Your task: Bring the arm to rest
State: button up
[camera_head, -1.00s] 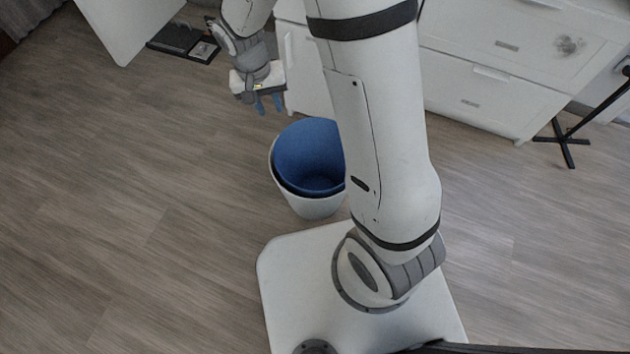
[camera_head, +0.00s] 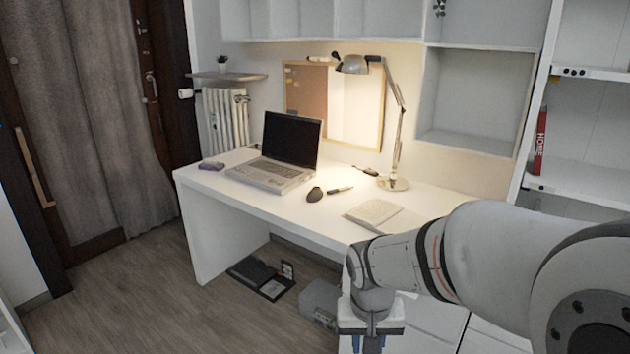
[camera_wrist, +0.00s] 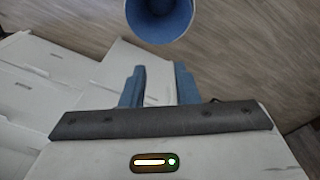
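My gripper (camera_head: 368,344) hangs pointing down in front of the white desk (camera_head: 225,196), at the bottom of the head view. Its blue fingertips are partly cut off there. In the wrist view the two blue fingers of my gripper (camera_wrist: 159,84) stand apart with nothing between them, so it is open and empty. My arm comes in from the right, bent down at the wrist. A bin with a blue inside (camera_wrist: 162,16) shows beyond the fingertips at the top of the wrist view, apart from them.
An open laptop (camera_head: 280,165), a dark mouse (camera_head: 315,194), a notebook (camera_head: 373,212) and a grey lamp (camera_head: 393,183) are on the desk. White drawers (camera_wrist: 35,75) lie left in the wrist view. Wood floor (camera_head: 165,290) is clear at front left.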

jog(key=s+d+r+p, duration=0.1)
jog(key=s+r+p, duration=0.2)
jog(key=r, duration=0.4)
jog(key=s+d+r+t+p, duration=0.1)
jog(key=s+d+r+p, duration=0.1)
jog(key=r+p, duration=0.4)
jog(key=s+d+r+p, duration=0.2)
jog(key=s+r+p, duration=0.2)
jog(key=r, duration=0.4)
jog(key=shift+s+n+t+y, duration=0.3)
jog(key=shift+s+n, duration=0.05)
jog(key=shift+n, duration=0.05)
jog(key=shift+s+d, duration=0.1)
jog(key=shift+s, duration=0.05)
